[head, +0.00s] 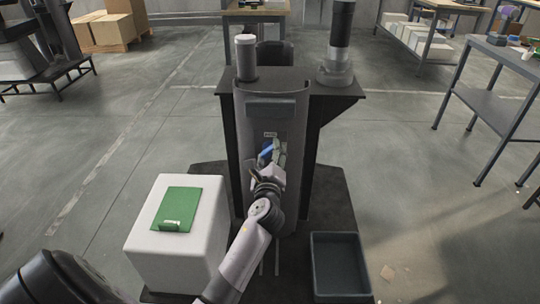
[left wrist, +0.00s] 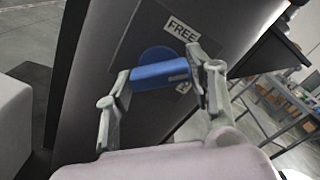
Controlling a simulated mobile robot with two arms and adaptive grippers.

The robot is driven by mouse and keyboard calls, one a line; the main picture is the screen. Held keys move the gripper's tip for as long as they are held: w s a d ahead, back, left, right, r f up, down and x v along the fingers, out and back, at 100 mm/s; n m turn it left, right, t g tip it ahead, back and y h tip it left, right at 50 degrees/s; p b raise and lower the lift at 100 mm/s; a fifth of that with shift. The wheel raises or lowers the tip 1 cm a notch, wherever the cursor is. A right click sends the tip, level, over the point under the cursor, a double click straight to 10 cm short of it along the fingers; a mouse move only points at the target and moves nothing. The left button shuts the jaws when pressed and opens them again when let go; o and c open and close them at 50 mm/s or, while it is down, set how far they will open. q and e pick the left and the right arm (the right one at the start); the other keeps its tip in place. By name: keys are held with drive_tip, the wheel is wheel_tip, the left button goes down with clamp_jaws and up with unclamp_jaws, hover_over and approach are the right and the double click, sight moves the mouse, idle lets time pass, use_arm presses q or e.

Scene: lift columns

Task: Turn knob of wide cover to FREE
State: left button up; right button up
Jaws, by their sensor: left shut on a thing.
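The wide cover (head: 297,115) is a grey curved panel on the front of a dark column. In the left wrist view the knob (left wrist: 160,75) is a blue bar on a round blue base, lying nearly level across the picture. A FREE label (left wrist: 181,29) is above and right of it; a second label (left wrist: 184,87) below is mostly covered. My left gripper (left wrist: 160,80) is shut on the knob, one finger at each end of the bar. My right gripper is out of view.
A white block (head: 150,245) with a green plate (head: 185,212) on it stands left of the column. An empty dark bin (head: 340,236) is at the right of the column's base. A grey table (head: 500,55) stands farther right. Open floor lies between.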

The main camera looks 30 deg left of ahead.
use_arm(q)
drive_tip(key=shift+f+n, duration=0.1)
drive_tip(key=shift+n, duration=1.3)
drive_tip(key=shift+n+b, duration=0.35)
drive_tip(key=shift+n, duration=0.15)
drive_tip(key=n+b, duration=0.1)
drive_tip(key=n, duration=0.4)
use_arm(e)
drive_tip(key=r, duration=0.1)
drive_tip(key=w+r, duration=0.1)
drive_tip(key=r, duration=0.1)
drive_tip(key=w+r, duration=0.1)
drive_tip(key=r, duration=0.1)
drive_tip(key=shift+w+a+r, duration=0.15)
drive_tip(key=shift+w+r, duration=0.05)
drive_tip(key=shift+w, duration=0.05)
use_arm(q)
drive_tip(key=shift+n, duration=0.3)
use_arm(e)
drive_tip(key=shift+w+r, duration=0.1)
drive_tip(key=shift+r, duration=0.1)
use_arm(q)
drive_tip(key=o, duration=1.1)
drive_tip(key=shift+o, duration=0.3)
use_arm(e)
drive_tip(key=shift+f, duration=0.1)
